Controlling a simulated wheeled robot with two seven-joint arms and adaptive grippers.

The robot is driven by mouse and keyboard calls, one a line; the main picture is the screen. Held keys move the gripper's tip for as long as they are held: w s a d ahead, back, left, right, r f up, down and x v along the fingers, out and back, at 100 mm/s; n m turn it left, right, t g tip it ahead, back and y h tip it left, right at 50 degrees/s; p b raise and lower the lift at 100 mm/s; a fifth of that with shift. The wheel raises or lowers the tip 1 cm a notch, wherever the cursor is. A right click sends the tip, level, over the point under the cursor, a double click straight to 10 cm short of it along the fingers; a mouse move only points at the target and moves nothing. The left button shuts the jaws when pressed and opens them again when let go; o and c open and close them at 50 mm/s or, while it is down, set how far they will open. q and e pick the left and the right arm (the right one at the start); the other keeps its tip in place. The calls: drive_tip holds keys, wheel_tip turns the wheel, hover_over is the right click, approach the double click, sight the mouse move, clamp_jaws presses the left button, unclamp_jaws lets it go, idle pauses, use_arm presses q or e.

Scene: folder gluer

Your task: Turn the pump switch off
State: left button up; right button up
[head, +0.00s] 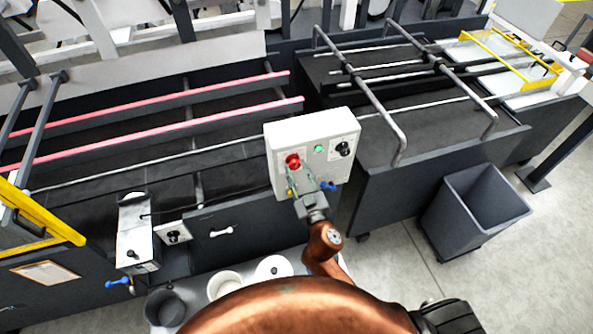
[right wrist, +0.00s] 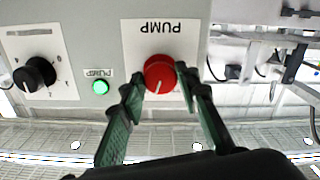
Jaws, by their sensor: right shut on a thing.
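The pump switch is a red round knob (head: 292,160) on the white control box (head: 312,125). In the right wrist view, which is upside down, the red knob (right wrist: 159,72) sits on a white plate marked PUMP and has a pale pointer line. A green lamp (right wrist: 100,87), also labelled PUMP, is lit beside it. My right gripper (head: 294,178) reaches up to the box from below. In the right wrist view its two fingers (right wrist: 160,88) flank the knob and are shut on it. My left gripper is not in view.
A black knob (head: 342,148) is on the same box, right of the green lamp. A grey bin (head: 475,215) stands on the floor at right. Pots (head: 225,284) stand below the machine.

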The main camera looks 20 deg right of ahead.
drive_tip(key=n+p, duration=0.1)
drive_tip(key=n, duration=0.4)
drive_tip(key=shift+r+n, duration=0.15)
drive_tip(key=shift+n, duration=0.15)
drive_tip(key=n+p, duration=0.1)
drive_tip(key=n, duration=0.4)
drive_tip(key=shift+n, duration=0.3)
drive_tip(key=o, duration=1.2)
drive_tip(key=shift+c, duration=0.2)
drive_tip(key=shift+d, duration=0.1)
drive_tip(key=shift+s, duration=0.25)
drive_tip(key=s, duration=1.1)
drive_tip(key=shift+s+d, duration=0.2)
drive_tip(key=shift+s, duration=0.05)
